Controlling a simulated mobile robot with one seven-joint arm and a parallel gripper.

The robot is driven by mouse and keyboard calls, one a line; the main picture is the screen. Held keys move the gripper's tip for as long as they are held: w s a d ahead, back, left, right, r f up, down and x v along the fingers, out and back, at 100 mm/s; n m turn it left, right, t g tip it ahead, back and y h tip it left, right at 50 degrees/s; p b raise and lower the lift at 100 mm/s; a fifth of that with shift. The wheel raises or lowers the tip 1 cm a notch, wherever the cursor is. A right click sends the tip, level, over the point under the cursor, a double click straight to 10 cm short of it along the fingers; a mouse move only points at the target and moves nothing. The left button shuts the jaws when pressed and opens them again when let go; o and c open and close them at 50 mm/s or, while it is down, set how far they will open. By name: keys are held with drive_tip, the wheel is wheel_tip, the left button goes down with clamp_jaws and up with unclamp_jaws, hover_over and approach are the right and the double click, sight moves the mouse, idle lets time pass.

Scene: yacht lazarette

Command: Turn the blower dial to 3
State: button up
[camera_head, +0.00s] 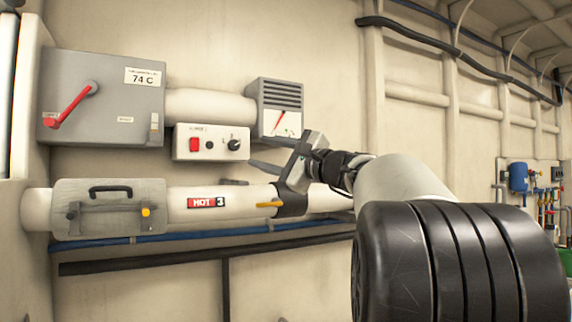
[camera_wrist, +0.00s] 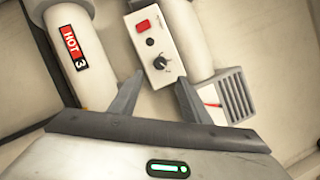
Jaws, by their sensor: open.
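The blower dial is the small black knob (camera_head: 234,145) at the right end of a white control box (camera_head: 222,154) on the wall. It also shows in the wrist view (camera_wrist: 160,63), with small marks around it too small to read, so its setting cannot be told. A red rocker switch (camera_head: 195,144) sits on the same box, with a small dark round part between. My gripper (camera_head: 252,152) is open, just right of the box in the head view. In the wrist view its two fingers (camera_wrist: 160,82) stand apart on either side below the knob, with nothing between them.
A grey gauge with vents (camera_head: 281,108) is close on the right of the box. A grey panel with a red lever (camera_head: 105,97) is left.

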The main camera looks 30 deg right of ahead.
drive_tip(key=v, duration=0.7)
